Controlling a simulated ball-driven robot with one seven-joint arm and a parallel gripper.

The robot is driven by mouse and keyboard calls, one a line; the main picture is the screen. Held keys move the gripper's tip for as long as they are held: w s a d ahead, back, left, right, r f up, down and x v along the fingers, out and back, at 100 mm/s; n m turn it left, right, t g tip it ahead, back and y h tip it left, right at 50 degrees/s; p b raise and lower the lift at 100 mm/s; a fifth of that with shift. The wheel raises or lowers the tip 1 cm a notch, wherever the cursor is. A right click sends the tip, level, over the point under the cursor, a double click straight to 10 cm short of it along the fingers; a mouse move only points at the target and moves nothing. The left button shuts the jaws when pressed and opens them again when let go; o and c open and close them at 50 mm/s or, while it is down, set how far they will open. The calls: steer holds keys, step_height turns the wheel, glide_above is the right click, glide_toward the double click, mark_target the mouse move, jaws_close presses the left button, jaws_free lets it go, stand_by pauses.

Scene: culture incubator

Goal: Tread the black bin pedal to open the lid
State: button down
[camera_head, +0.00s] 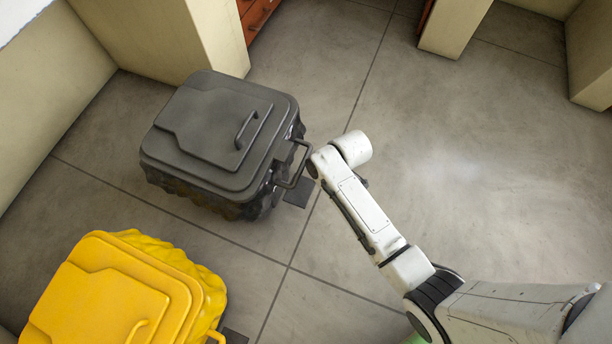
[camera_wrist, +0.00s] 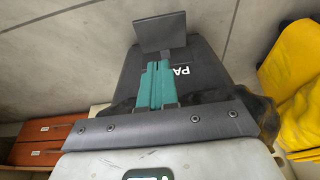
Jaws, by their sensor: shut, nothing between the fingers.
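The black bin (camera_head: 215,140) stands on the floor left of centre in the head view, its lid (camera_head: 200,125) down. Its dark flat pedal (camera_head: 299,192) sticks out low on the right side, below a side handle (camera_head: 296,165). In the wrist view the pedal (camera_wrist: 160,34) is a dark plate beyond the fingertips, and the bin's front (camera_wrist: 195,75) shows part of a white label. My gripper (camera_wrist: 157,66) has teal fingers, shut and empty, pointing toward the pedal. Whether they touch it I cannot tell. In the head view my fingers are hidden behind my arm.
A yellow bin (camera_head: 110,295) stands at the lower left, also with a dark pedal (camera_head: 234,337). Beige walls or posts (camera_head: 165,40) stand behind the black bin. Orange-red drawers (camera_head: 258,15) are at the top. The grey floor (camera_head: 470,150) to the right is clear.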

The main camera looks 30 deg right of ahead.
mark_target(308, 193)
steer(key=b+x, duration=0.7)
steer(key=x, duration=0.8)
steer(key=shift+f+b, duration=0.2)
steer(key=shift+b, duration=0.15)
steer(key=shift+s+d+f, duration=0.15)
steer(key=shift+s+f, duration=0.05)
steer(key=shift+f, duration=0.2)
step_height(308, 193, down, 3)
steer(key=shift+s+d+r+t+y+b, duration=0.15)
steer(key=shift+t+y+b, duration=0.3)
steer(key=shift+b, duration=0.5)
steer(key=shift+f, duration=0.4)
steer(key=shift+s, duration=0.25)
